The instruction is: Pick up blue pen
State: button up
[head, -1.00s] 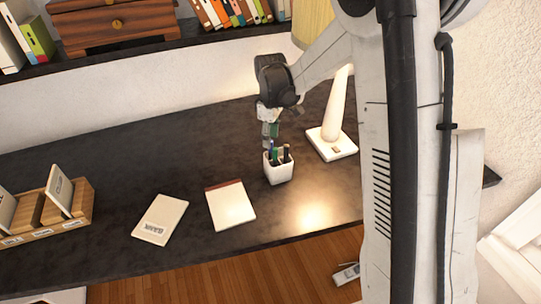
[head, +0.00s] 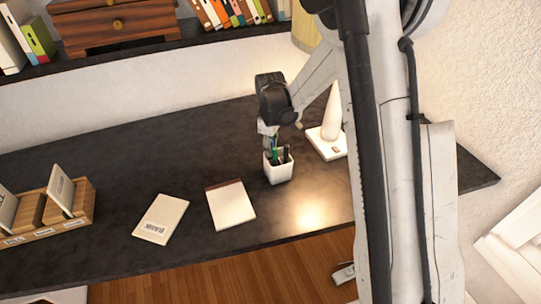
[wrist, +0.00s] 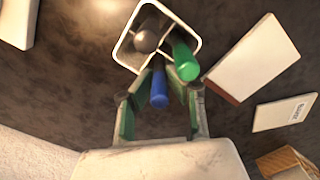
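The blue pen (wrist: 159,92) stands in a white square cup (wrist: 196,38) with a green pen (wrist: 184,62) and a black pen (wrist: 147,38). In the head view the cup (head: 278,174) is on the dark desk and the pens are small and partly hidden by my gripper (head: 268,138). In the wrist view my gripper (wrist: 162,90) points down at the cup. Its two fingers are apart, with the blue pen's top between them and a gap visible. The right finger is close to the green pen.
A white lamp base (head: 328,143) stands right of the cup, near my arm. A notepad (head: 231,206) and a white booklet (head: 160,219) lie flat to the left. A wooden holder (head: 50,220) is at far left. The desk behind the cup is clear.

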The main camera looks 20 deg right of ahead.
dwell(0.3)
notch_tip(320, 180, up, 10)
jog(key=shift+b, duration=0.3)
jog(key=shift+a, duration=0.1)
dwell(0.3)
